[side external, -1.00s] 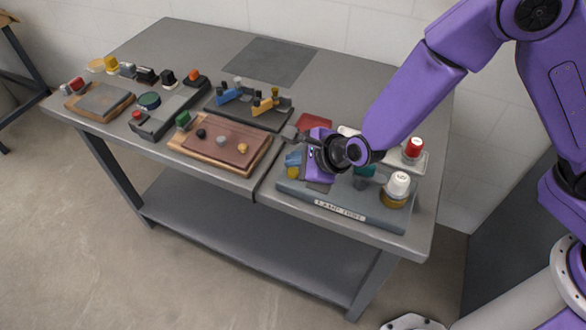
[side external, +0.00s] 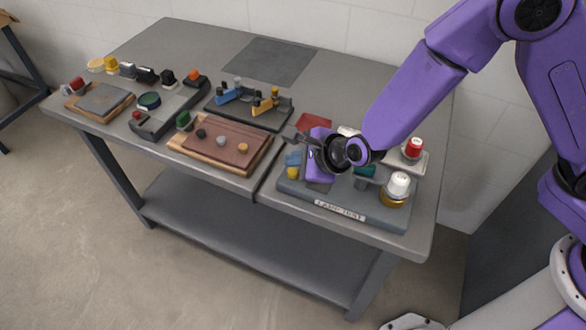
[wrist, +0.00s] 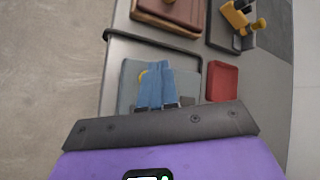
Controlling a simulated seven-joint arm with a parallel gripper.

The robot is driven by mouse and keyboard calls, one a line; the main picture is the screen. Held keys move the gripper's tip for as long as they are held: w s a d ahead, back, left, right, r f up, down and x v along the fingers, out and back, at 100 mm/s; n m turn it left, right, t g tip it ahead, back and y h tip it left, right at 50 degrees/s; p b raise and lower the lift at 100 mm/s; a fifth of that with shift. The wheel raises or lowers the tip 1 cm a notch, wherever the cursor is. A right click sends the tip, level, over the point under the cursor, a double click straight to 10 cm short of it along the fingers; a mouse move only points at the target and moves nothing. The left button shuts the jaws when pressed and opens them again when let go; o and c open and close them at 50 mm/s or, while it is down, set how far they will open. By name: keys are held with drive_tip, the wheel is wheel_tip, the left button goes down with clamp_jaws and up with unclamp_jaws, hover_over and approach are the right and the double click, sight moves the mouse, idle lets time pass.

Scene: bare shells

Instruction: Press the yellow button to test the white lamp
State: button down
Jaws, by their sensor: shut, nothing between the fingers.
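The lamp test board (side external: 370,212) is a grey-blue panel with a "LAMP TEST" label at the front right of the table. The yellow button (side external: 293,173) is at the board's left end. In the wrist view the yellow button (wrist: 143,76) shows partly, beside the fingers' left edge. The white lamp (side external: 399,184) stands upright on an amber base at the board's right end. My gripper (side external: 292,157) has blue fingers, shut and empty, just behind and above the yellow button. In the wrist view the gripper (wrist: 157,66) covers part of the board; contact with the button cannot be told.
A red block (side external: 314,122) lies behind the board. A red lamp (side external: 413,147) on a pale base stands behind the white lamp. A brown board (side external: 225,141) with several knobs is to the left. The table's front edge is close to the lamp board.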

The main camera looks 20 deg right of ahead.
sight(296, 174)
drive_tip(key=shift+f, duration=0.1)
drive_tip(key=shift+f, duration=0.35)
drive_tip(key=shift+f, duration=0.45)
idle(1.1)
drive_tip(key=shift+r, duration=0.85)
drive_tip(key=shift+r, duration=2.55)
